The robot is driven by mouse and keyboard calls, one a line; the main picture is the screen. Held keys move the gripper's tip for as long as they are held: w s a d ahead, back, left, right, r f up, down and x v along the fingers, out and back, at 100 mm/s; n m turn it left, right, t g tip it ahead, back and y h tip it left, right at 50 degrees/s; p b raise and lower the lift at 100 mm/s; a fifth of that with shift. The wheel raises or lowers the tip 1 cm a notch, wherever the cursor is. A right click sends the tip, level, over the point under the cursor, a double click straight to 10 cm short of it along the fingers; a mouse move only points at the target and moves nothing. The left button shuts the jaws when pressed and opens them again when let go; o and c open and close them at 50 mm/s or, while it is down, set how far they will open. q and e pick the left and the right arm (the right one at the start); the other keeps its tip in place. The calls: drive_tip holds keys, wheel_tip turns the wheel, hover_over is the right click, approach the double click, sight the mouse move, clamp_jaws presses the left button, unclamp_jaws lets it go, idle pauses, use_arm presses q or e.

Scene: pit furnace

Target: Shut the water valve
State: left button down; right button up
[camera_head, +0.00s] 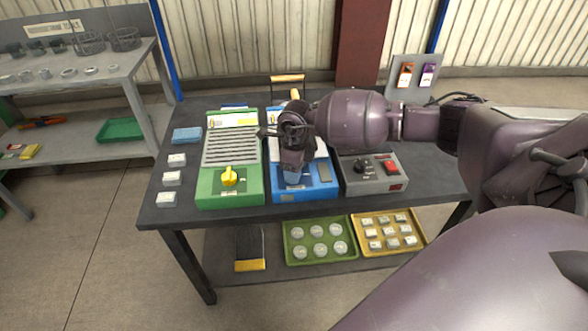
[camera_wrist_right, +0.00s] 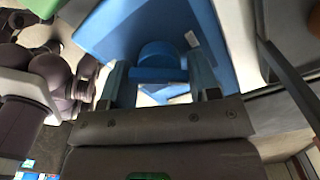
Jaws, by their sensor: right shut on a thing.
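The blue unit (camera_head: 318,188) stands on the dark table between a green unit and a grey box. In the right wrist view, a rounded blue knob (camera_wrist_right: 156,56) stands out from a blue face (camera_wrist_right: 100,35). My right gripper (camera_head: 291,168) reaches down over the front of the blue unit. In the wrist view its two fingers (camera_wrist_right: 160,78) are on either side of the blue knob, shut on it. In the head view the gripper and forearm hide the knob and part of the unit's top. My left gripper is not in view.
The green unit (camera_head: 233,188) with a yellow knob (camera_head: 229,177) stands close on the left. The grey box (camera_head: 372,185) with a black knob and red switch (camera_head: 391,167) stands close on the right. Small white blocks (camera_head: 172,179) lie at the table's left. Trays (camera_head: 320,262) sit on the lower shelf.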

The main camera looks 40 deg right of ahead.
drive_tip(key=n, duration=0.3)
drive_tip(key=shift+d+f+b, duration=0.1)
drive_tip(key=shift+f+b, duration=0.05)
drive_tip(key=shift+b, duration=0.15)
drive_tip(key=n, duration=0.3)
drive_tip(key=shift+b, duration=0.3)
drive_tip(key=shift+n, duration=0.8)
drive_tip(key=shift+w, duration=0.1)
drive_tip(key=shift+n, duration=0.3)
drive_tip(key=o, duration=0.7)
drive_tip(key=shift+c, duration=0.2)
